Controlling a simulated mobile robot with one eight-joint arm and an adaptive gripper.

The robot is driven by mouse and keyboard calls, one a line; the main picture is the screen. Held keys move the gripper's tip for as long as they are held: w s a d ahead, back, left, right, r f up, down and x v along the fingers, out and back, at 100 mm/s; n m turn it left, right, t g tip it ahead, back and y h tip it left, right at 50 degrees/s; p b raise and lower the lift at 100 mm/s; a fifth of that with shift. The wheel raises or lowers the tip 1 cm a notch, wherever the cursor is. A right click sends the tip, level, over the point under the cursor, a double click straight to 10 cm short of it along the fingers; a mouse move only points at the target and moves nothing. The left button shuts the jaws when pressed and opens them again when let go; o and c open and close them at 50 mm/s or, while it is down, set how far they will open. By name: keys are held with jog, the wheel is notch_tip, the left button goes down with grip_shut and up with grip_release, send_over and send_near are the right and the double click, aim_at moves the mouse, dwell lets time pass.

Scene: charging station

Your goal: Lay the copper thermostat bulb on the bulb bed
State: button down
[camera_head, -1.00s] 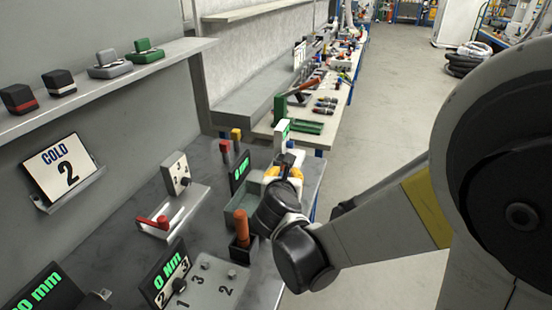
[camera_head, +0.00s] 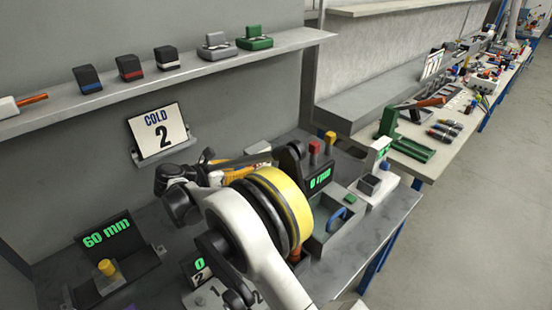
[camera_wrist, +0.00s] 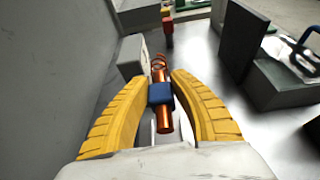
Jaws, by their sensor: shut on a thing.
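The copper thermostat bulb (camera_wrist: 159,119) is a copper-orange rod with a blue block around its middle and a coil at its far end. In the wrist view it lies between the two yellow fingers of my gripper (camera_wrist: 160,92), which is shut on it at the blue block. It is held above the grey bench. In the head view my gripper (camera_head: 238,172) is mostly hidden behind my arm, and the bulb cannot be made out. I cannot tell for sure which thing is the bulb bed.
A shelf (camera_head: 205,62) holds several small blocks, with a white piece bearing an orange rod (camera_head: 30,99) at left. A "COLD 2" sign (camera_head: 157,131) hangs below. A "60 mm" display (camera_head: 106,233) and a grey tray (camera_head: 340,236) stand on the bench.

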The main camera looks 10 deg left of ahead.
jog(key=shift+s+a+f, duration=0.3)
jog(key=shift+a, duration=0.25)
jog(key=shift+s+a+f, duration=0.25)
jog(key=shift+a, duration=0.3)
jog(key=shift+f+b, duration=1.6)
jog(key=shift+f, duration=0.4)
jog(key=shift+r, duration=0.1)
